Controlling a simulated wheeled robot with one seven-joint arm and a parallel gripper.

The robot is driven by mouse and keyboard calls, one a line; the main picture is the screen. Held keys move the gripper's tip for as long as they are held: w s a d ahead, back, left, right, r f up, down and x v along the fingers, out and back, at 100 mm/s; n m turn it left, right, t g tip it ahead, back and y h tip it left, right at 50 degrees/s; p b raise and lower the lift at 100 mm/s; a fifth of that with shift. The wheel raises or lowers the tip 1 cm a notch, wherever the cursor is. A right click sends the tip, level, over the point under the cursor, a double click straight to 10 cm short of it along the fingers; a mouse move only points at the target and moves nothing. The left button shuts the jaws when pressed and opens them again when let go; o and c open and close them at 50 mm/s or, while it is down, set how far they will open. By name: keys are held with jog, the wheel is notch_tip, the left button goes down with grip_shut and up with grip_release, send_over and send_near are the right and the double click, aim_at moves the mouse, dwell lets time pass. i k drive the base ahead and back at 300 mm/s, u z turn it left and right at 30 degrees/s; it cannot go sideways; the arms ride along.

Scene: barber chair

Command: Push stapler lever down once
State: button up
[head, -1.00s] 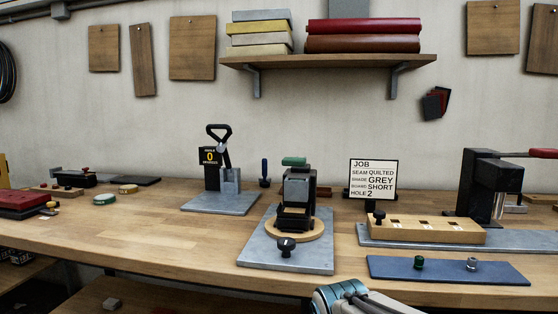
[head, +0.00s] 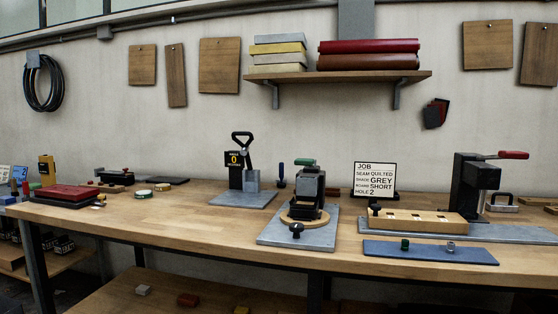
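No tool in the head view is labelled as the stapler, and I cannot tell for sure which one it is. A black device with a green-topped part (head: 308,188) stands on a round wooden disc on a grey plate, mid-bench. To its left, a stand with a raised black loop handle (head: 242,139) carries a yellow-on-black counter reading 0 (head: 233,158). At the right, a black press (head: 470,186) has a red-gripped lever (head: 512,155) sticking out roughly level to the right. My gripper is not in view.
A job card (head: 375,178) stands behind a wooden block with holes (head: 430,222). A blue mat (head: 400,252) with two small knobs lies at the front right. A red flat object (head: 66,192) sits at the bench's left end. The front-left wooden benchtop (head: 160,222) is clear.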

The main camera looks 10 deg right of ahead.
aim_at(305, 162)
jog(key=u, duration=0.1)
jog(key=i, duration=0.95)
jog(key=z, duration=0.3)
jog(key=k, duration=0.35)
jog(key=z, duration=0.45)
